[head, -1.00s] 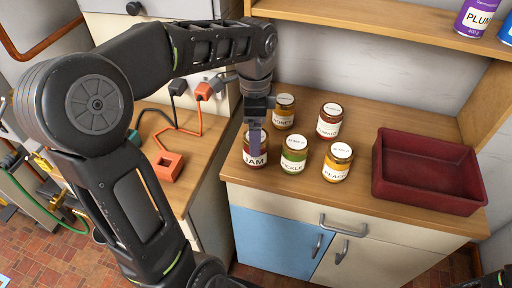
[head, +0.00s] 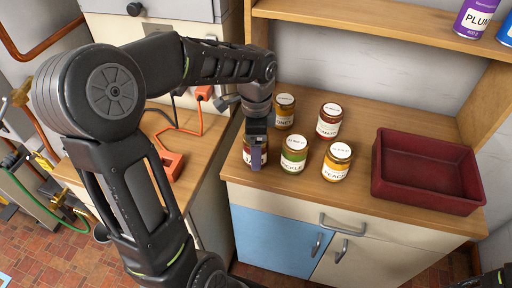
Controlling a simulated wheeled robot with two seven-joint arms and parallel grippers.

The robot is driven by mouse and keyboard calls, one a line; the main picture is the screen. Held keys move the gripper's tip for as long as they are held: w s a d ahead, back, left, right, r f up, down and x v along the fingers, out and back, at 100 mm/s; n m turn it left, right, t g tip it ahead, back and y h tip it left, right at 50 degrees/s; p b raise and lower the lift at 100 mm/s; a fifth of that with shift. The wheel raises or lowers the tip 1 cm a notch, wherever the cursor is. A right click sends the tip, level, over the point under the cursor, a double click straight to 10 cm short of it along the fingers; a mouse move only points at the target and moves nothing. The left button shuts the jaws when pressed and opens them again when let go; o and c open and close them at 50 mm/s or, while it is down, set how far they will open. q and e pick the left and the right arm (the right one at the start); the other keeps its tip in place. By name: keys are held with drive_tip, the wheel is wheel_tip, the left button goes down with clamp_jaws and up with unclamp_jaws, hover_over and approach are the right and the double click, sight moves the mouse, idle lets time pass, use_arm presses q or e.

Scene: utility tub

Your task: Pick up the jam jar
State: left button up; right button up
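The jam jar (head: 247,155) stands at the front left corner of the wooden counter. It has a dark red body and a white label, now mostly covered by my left gripper. My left gripper (head: 257,158) points down at the jam jar, with a purple-grey finger in front of the label. I see the fingers nearly edge-on, so I cannot tell whether they are apart or closed on the jar.
The pickle jar (head: 293,155) stands close right of the jam jar, with honey (head: 284,112), tomato (head: 329,121) and peach (head: 337,162) jars around it. An empty dark red tub (head: 428,172) sits at the counter's right. A shelf (head: 380,28) runs above.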

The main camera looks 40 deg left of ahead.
use_arm(q)
drive_tip(key=shift+c, duration=0.6)
clamp_jaws()
idle(0.6)
